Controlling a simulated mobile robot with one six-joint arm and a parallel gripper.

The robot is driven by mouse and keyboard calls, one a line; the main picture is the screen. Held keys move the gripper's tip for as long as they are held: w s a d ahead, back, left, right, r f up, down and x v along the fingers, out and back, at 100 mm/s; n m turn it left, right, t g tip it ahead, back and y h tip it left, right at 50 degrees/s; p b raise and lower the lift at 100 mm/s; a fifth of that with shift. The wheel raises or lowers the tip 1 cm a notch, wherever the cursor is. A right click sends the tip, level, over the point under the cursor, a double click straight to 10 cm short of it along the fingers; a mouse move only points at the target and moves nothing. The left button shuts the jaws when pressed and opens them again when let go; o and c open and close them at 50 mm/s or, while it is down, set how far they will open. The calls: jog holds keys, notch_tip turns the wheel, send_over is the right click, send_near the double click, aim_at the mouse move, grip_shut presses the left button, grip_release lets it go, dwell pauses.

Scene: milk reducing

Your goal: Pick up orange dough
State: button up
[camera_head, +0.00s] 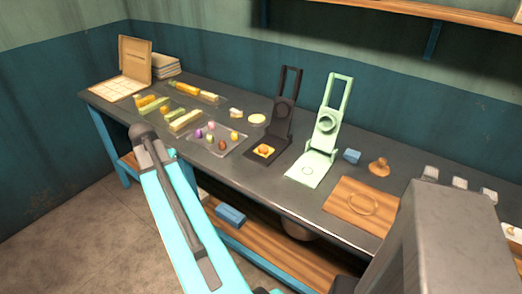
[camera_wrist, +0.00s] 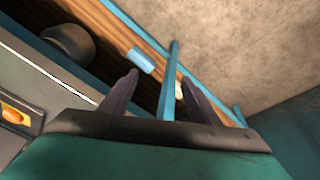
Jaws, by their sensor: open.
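An orange piece of dough (camera_head: 264,149) sits on a small yellow square on the base of the black press (camera_head: 285,115) in the head view. The orange piece also shows in the wrist view (camera_wrist: 13,116) at the left edge. A clear tray (camera_head: 200,149) to its left holds several small coloured balls, one of them orange-brown. My gripper (camera_wrist: 159,76) is open and empty in the wrist view. It points down past the table's front edge toward the lower shelf and floor, apart from the dough. Its fingers cannot be made out in the head view.
A pale green press (camera_head: 322,125), a blue block (camera_head: 351,156) and a wooden board (camera_head: 340,206) stand to the right on the grey table. Bars and an open box (camera_head: 135,60) are at the left. A blue box (camera_head: 231,215) lies on the lower shelf.

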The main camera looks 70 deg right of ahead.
jog(key=s+d+r+m+g, duration=0.1)
jog(key=s+d+r+m, duration=0.4)
jog(key=s+d+r, duration=0.3)
jog(key=s+d+r+m+g+h, duration=0.1)
jog(key=s+d+r+m, duration=0.4)
jog(key=s+d+r, duration=0.4)
jog(key=s+d, duration=0.3)
jog(key=s, duration=0.3)
jog(key=shift+s+d+r, duration=0.15)
jog(key=shift+d+r, duration=0.15)
jog(key=shift+d, duration=0.1)
jog(key=p, duration=0.2)
send_near(263, 147)
jog(key=shift+x, duration=1.2)
